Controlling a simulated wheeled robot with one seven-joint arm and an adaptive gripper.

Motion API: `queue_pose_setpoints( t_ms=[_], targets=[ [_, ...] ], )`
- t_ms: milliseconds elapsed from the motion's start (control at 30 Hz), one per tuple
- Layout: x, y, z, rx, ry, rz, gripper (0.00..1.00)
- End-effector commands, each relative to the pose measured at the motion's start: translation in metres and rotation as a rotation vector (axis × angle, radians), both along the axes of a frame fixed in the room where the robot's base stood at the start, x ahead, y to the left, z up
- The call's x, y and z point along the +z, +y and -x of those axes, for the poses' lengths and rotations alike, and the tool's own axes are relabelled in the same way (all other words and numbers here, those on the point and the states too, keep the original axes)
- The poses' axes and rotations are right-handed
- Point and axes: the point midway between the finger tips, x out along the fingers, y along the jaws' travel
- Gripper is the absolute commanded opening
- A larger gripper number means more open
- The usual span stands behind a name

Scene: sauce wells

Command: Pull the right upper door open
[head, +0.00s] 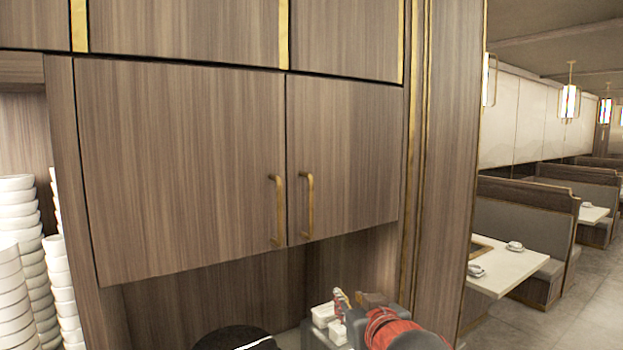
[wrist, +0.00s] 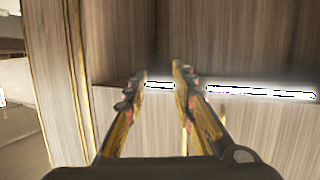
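The right upper door (head: 345,150) is shut in the head view, flush beside the shut left upper door (head: 180,160). Its upright brass handle (head: 307,205) is near its lower left edge, beside the left door's handle (head: 277,210). My gripper (head: 350,298) is low in the head view, below the right door and apart from its handle. In the wrist view my gripper (wrist: 160,75) is open, with nothing seen between its two fingers. The wrist picture seems turned over, and the fingers partly hide the cabinet there.
White stacked bowls (head: 20,270) stand in an open shelf at the left. A round black item (head: 235,338) and small white containers (head: 325,315) are below the cabinet. A wood pillar (head: 447,170) stands right of the doors. Booths and tables (head: 510,262) lie beyond it.

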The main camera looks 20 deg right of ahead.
Motion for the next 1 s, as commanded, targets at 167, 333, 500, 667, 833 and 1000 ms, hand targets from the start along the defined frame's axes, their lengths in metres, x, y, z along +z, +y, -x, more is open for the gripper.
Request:
queue_pose_setpoints(
  t_ms=[167, 333, 500, 667, 833, 1000],
  targets=[
    [0.097, 0.012, -0.039, 0.077, -0.139, -0.009, 0.26],
    [0.150, 0.026, -0.061, 0.151, -0.229, -0.020, 0.26],
    [0.171, 0.035, -0.070, 0.193, -0.270, -0.029, 0.26],
    [0.173, 0.037, -0.081, 0.201, -0.277, -0.032, 0.26],
    [0.172, 0.040, -0.105, 0.200, -0.276, -0.033, 0.26],
    [0.173, 0.043, -0.129, 0.200, -0.277, -0.031, 0.26]
  ],
)
